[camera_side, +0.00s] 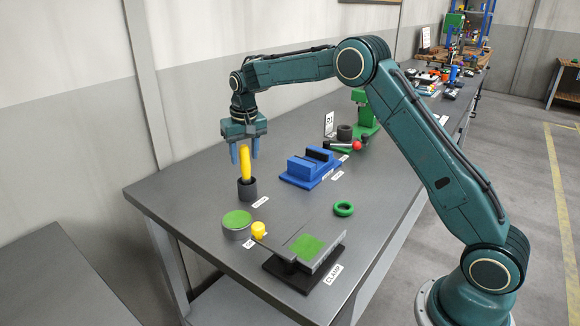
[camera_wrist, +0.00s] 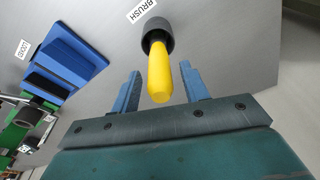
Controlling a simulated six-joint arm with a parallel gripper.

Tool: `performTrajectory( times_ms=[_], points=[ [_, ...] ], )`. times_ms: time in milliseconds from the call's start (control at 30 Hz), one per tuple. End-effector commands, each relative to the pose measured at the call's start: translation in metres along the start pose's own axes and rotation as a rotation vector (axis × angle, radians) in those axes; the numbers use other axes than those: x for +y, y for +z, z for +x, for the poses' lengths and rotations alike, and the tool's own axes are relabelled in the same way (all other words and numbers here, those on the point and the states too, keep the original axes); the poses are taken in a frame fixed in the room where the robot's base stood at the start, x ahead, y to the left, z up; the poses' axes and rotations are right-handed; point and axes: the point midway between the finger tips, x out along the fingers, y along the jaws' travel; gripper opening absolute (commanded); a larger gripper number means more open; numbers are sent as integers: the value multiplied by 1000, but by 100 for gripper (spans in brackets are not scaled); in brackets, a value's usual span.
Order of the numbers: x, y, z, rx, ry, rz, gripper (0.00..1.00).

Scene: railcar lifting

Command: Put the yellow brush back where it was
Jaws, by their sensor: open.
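The yellow brush (camera_side: 245,163) stands in a dark cylindrical holder (camera_side: 247,189), its handle pointing up and leaning slightly. In the wrist view the brush (camera_wrist: 159,78) rises from the dark holder (camera_wrist: 158,30) beside a label reading BRUSH. My gripper (camera_side: 244,162) is above the holder with its blue fingers apart at the upper part of the brush. In the wrist view the gripper (camera_wrist: 162,85) shows open, with the brush handle between the fingers and gaps on both sides. The lower end of the brush is hidden inside the holder.
A blue block fixture (camera_side: 310,168) stands right of the holder. A round green-topped cylinder (camera_side: 237,222), a yellow knob (camera_side: 258,230) and a clamp plate with a green patch (camera_side: 306,247) are in front. A green ring (camera_side: 344,208) lies on the table; a green machine (camera_side: 364,112) stands behind.

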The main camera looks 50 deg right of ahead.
Motion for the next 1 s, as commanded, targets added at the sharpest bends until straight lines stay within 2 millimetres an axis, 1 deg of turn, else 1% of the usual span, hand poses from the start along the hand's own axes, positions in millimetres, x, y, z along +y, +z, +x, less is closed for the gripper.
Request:
performTrajectory(
  times_ms=[33,167,400,533,733,1000],
  points=[
    [0,0,-8,4,-1,0,45],
    [0,-1,-28,4,-1,0,45],
    [-1,-1,-68,4,-1,0,45],
    [0,0,-85,4,-1,1,45],
    [0,0,-100,2,0,0,45],
    [0,0,-104,1,0,0,45]
  ],
)
